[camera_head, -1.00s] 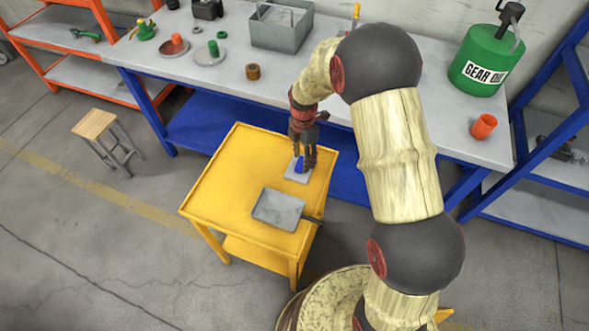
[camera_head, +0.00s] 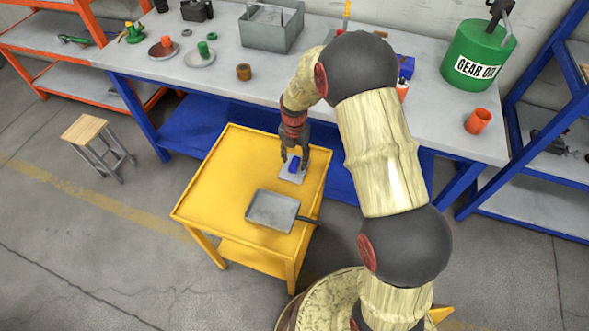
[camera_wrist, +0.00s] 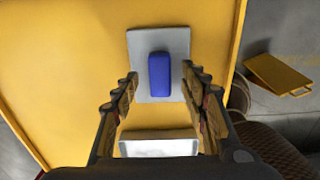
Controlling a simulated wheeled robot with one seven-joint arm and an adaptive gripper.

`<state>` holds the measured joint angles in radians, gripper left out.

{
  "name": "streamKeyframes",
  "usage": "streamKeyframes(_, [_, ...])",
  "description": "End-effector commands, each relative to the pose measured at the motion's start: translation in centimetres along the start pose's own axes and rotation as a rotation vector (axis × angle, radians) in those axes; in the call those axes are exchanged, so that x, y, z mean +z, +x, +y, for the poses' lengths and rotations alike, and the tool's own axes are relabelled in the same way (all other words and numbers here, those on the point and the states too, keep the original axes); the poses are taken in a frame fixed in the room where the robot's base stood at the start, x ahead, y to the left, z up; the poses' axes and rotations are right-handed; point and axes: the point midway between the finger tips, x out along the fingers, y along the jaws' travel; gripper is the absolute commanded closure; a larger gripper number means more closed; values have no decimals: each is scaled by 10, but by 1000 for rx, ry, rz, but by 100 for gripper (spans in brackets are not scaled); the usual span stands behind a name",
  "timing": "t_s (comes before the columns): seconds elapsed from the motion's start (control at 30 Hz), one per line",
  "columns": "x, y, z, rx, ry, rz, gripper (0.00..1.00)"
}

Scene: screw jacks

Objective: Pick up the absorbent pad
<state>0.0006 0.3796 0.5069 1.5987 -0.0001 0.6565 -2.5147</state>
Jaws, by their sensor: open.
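A flat, light grey square (camera_head: 289,178), which looks like the absorbent pad, lies on the yellow cart near its far right edge. A small blue block (camera_head: 295,164) lies on it. In the wrist view the grey square (camera_wrist: 139,45) is ahead of my fingers, with the blue block (camera_wrist: 159,75) lengthwise on its middle. My gripper (camera_head: 294,157) is over the pad, pointing down. In the wrist view my gripper (camera_wrist: 160,74) is open, one finger on each side of the blue block, with gaps between. Whether the fingertips touch the pad cannot be told.
A grey metal tray (camera_head: 271,211) with a dark handle lies on the yellow cart (camera_head: 215,190), nearer me than the pad. The cart's left part is clear. The grey workbench (camera_head: 220,84) stands behind, with a green gear oil can (camera_head: 476,50). A wooden stool (camera_head: 91,128) stands left.

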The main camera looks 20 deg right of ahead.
Motion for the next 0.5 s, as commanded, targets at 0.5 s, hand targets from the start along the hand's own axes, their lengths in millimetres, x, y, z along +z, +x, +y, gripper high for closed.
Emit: streamKeyframes(0.5, [0,23,0,0,1,0,63])
